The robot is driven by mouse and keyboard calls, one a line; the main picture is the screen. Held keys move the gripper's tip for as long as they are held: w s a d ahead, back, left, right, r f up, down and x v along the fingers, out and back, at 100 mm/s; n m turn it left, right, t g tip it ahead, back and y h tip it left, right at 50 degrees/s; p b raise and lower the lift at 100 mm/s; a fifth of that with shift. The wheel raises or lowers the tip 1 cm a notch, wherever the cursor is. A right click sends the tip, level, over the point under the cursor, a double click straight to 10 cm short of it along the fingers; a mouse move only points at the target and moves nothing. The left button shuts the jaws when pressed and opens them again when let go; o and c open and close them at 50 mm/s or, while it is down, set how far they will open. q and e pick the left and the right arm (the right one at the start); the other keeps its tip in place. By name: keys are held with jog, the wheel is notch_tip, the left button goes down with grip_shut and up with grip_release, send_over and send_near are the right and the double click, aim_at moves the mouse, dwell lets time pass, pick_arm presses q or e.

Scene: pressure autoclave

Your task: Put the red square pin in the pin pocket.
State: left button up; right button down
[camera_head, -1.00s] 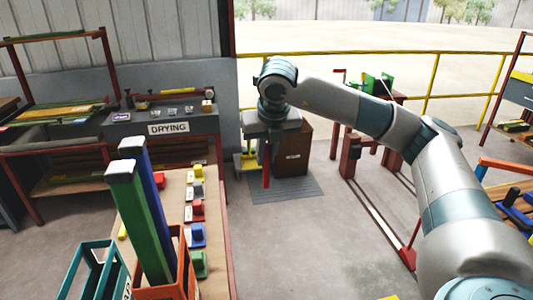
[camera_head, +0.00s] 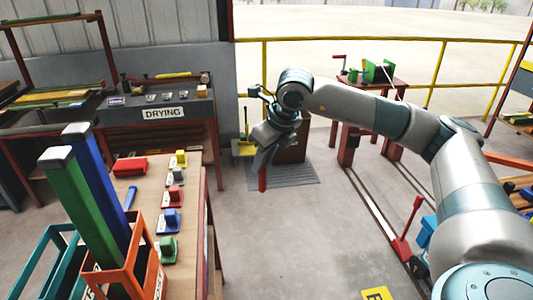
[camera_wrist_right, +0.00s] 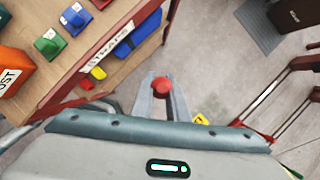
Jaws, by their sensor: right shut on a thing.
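My right gripper (camera_head: 264,163) is shut on a red pin (camera_head: 263,181) and holds it in the air, pointing down, to the right of the bench. In the right wrist view the pin's red end (camera_wrist_right: 162,87) shows between the two grey fingers. From these views I cannot tell whether the pin is square. I cannot identify the pin pocket in either view. My left gripper is not in view.
The wooden bench (camera_head: 150,190) at left bears yellow, red, blue and green blocks. An orange crate (camera_head: 125,272) holds green and blue posts. The DRYING counter (camera_head: 190,118) stands behind. A red stand (camera_head: 375,90) is at back right. The floor between is clear.

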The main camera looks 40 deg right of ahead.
jog(key=shift+s+a+f+n, duration=0.1)
jog(key=shift+a+f+n, duration=0.05)
jog(key=shift+f+n, duration=0.3)
jog(key=s+a+f+n+g, duration=0.2)
jog(key=a+f+n, duration=0.3)
jog(key=n, duration=0.5)
jog(key=s+a+f+n+g, duration=0.3)
jog(key=f+n, duration=0.5)
jog(key=n, duration=0.3)
jog(key=s+a+f+n+g+h, duration=0.1)
jog(key=s+a+f+n+g, duration=0.2)
jog(key=a+f+n, duration=0.3)
jog(key=shift+s+a+f+n+g, duration=0.35)
jog(key=shift+a+n, duration=0.55)
jog(key=shift+n, duration=1.85)
jog(key=shift+w+r, duration=0.15)
